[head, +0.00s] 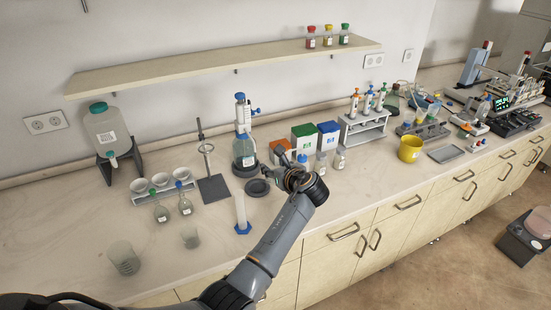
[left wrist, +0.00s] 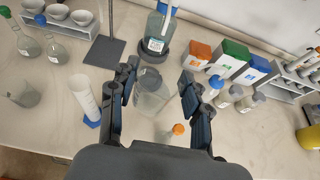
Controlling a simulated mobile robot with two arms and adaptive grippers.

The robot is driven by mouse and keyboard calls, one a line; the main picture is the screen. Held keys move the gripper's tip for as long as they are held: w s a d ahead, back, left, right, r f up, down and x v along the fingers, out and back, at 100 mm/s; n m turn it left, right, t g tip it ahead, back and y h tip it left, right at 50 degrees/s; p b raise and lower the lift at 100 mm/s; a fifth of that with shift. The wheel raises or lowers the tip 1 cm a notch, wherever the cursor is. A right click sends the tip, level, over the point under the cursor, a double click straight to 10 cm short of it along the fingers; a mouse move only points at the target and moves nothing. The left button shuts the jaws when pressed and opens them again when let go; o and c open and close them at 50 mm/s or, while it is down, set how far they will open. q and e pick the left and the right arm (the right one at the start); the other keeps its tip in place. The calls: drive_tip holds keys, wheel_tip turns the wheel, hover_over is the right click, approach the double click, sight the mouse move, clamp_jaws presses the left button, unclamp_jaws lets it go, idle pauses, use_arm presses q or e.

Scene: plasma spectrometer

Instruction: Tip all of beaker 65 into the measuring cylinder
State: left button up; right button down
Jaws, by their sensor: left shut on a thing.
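My left gripper (head: 292,180) is shut on a clear glass beaker, in the air above the bench; the wrist and arm hide most of it in the head view. In the left wrist view the beaker (left wrist: 152,98) sits between the two fingers of the left gripper (left wrist: 158,92). I cannot read a number on it or tell its fill level. The measuring cylinder (head: 241,212), tall and clear with a blue foot, stands upright to the left of my gripper. It also shows left of the fingers in the left wrist view (left wrist: 84,95). My right gripper is not in view.
A dispenser bottle (head: 244,152) and ring stand (head: 213,188) are behind the cylinder. Boxes (head: 303,138) and small bottles (head: 340,158) stand close to my gripper. Bench between beakers and cylinder is clear.

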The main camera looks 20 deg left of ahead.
use_arm(q)
drive_tip(key=shift+s+a+f+n, duration=0.15)
drive_tip(key=shift+a+f+n, duration=0.05)
drive_tip(key=shift+n, duration=0.1)
drive_tip(key=s+a+f+n+t+h+b, duration=0.2)
drive_tip(key=s+a+n+t+h+b, duration=0.1)
drive_tip(key=s+a+n, duration=0.2)
drive_tip(key=shift+a+f+n+t+h, duration=0.15)
drive_tip(key=shift+a+n+t+h, duration=0.2)
drive_tip(key=shift+n, duration=0.65)
drive_tip(key=shift+s, duration=0.1)
drive_tip(key=shift+s+a+n+t+p, duration=0.15)
drive_tip(key=shift+n+t+p, duration=0.45)
drive_tip(key=shift+p, duration=0.3)
